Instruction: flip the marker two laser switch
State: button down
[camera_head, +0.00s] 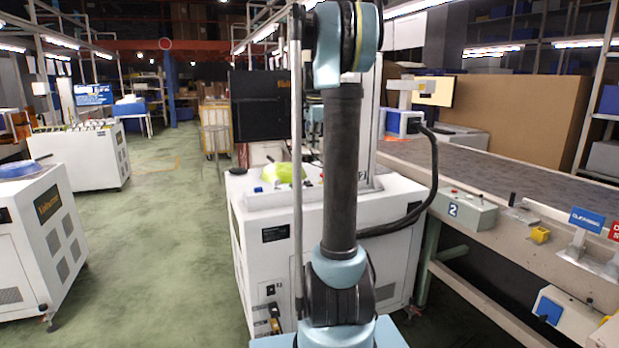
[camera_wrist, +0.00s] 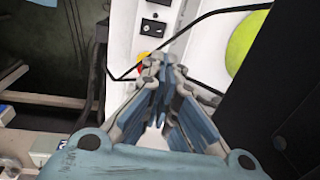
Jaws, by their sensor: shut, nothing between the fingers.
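The white marker machine (camera_head: 285,235) with a "2" on its upper part stands in the middle of the head view, partly hidden behind my arm. Its lower front carries small black fittings (camera_head: 270,290) and a yellow piece. In the wrist view, a white panel (camera_wrist: 126,42) bears black switch-like fittings (camera_wrist: 153,27) and a small yellow and red piece (camera_wrist: 143,61). I cannot tell which is the laser switch. My gripper (camera_wrist: 160,66) is shut and empty, its tips appearing beside the yellow and red piece; contact is unclear. My gripper does not show in the head view.
A lime-green object lies on the machine top (camera_head: 285,172) and shows in the wrist view (camera_wrist: 247,42). A black cable crosses the panel. A conveyor (camera_head: 480,170) with a grey "2" box (camera_head: 465,212) stands at right. Green floor (camera_head: 165,230) is free at left.

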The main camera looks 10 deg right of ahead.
jog(key=f, duration=0.4)
jog(key=w+f, duration=0.1)
jog(key=f, duration=0.8)
jog(key=shift+w+a+f, duration=0.15)
jog(key=shift+w+f, duration=0.15)
jog(key=shift+f, duration=0.05)
jog(key=shift+w+f, duration=0.15)
jog(key=shift+f, duration=0.15)
jog(key=shift+s+r, duration=0.25)
jog(key=shift+s, duration=0.55)
notch_tip(320, 180, up, 12)
jog(key=s, duration=0.1)
jog(key=shift+s+d, duration=0.15)
jog(key=shift+d, duration=0.1)
jog(key=shift+f, duration=0.1)
